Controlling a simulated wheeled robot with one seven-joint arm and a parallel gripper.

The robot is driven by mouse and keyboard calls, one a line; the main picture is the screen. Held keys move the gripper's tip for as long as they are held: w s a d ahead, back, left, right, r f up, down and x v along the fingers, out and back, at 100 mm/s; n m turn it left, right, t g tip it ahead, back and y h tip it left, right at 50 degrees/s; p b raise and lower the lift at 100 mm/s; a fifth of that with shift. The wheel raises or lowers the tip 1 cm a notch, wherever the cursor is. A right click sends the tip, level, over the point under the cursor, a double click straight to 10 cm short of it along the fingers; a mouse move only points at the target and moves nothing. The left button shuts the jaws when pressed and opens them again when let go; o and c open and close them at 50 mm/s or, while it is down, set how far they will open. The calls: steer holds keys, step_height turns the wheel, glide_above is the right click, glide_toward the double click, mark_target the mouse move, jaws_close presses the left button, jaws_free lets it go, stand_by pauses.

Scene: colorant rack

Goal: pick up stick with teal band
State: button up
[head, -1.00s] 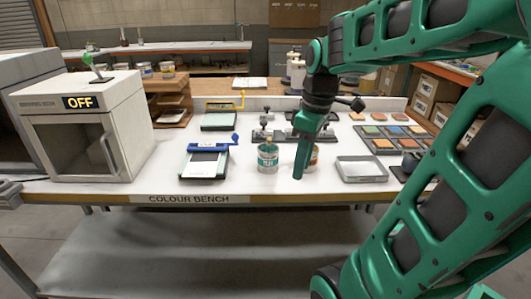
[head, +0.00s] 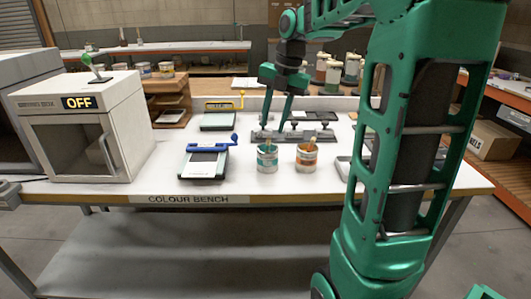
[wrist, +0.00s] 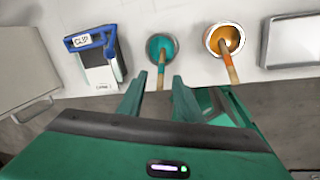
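A wooden stick (wrist: 161,72) leans out of an open can of teal paint (wrist: 160,45). The can (head: 267,160) also stands near the bench's front in the head view, with the stick (head: 269,143) rising from it. Its band is too small to make out clearly. My gripper (head: 275,122) is open and empty, fingers pointing down, above and seemingly behind the teal can. In the wrist view, the fingers of my gripper (wrist: 159,80) appear on either side of the stick, with no contact visible.
An orange paint can (head: 306,160) with its own stick (wrist: 229,68) stands just right of the teal can. A blue-clamped clipboard (head: 205,163) lies to the left. A metal tray (wrist: 291,40) is further right. A dark metal fixture (head: 290,135) lies behind the cans.

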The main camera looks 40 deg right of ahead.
mark_target(268, 144)
steer(key=shift+s+a+x, duration=0.1)
steer(key=shift+s+x, duration=0.05)
steer(key=shift+x, duration=1.2)
steer(key=shift+s+a+x, duration=0.1)
steer(key=shift+x, duration=1.3)
steer(key=shift+s+a+x, duration=0.1)
steer(key=shift+s+x, duration=0.05)
steer(key=shift+x, duration=1.2)
